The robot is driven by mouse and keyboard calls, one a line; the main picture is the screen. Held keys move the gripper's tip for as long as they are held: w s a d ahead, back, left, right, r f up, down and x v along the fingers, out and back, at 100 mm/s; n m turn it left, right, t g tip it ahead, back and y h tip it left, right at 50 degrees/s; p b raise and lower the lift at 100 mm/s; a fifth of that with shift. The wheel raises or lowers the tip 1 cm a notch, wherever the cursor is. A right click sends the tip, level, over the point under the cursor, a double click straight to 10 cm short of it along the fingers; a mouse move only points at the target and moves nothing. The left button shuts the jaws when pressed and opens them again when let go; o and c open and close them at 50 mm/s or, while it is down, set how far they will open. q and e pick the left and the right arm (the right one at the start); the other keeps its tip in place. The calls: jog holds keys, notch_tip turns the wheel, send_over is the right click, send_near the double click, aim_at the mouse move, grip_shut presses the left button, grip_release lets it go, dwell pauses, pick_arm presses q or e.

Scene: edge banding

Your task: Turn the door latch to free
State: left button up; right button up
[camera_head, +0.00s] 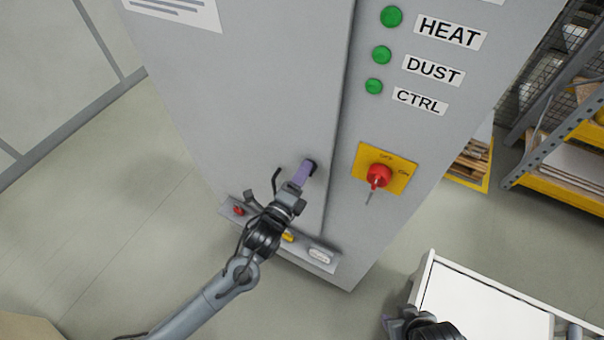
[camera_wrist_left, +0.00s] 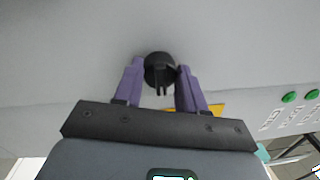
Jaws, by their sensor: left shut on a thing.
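The door latch (camera_head: 312,164) is a small black knob near the right edge of the grey cabinet door (camera_head: 255,90). In the left wrist view the latch (camera_wrist_left: 160,68) shows as a round black head with a narrow part pointing down between the fingers. My left gripper (camera_head: 305,171) has purple fingers and is shut on the latch, one finger on each side in the left wrist view (camera_wrist_left: 160,82). In the head view the fingers partly hide it.
Right of the door, a red rotary switch (camera_head: 379,174) sits on a yellow plate (camera_head: 402,176), below green lamps (camera_head: 382,55). A white-topped cart (camera_head: 480,305) stands at lower right, shelving (camera_head: 565,130) behind.

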dwell(0.3)
pick_arm(q)
jog(key=o, duration=1.1)
jog(key=shift+c, duration=0.2)
jog(key=b+v, duration=0.2)
jog(key=v, duration=0.8)
jog(key=shift+s+a, duration=0.15)
jog(key=shift+s, duration=0.2)
jog(key=shift+f, duration=0.1)
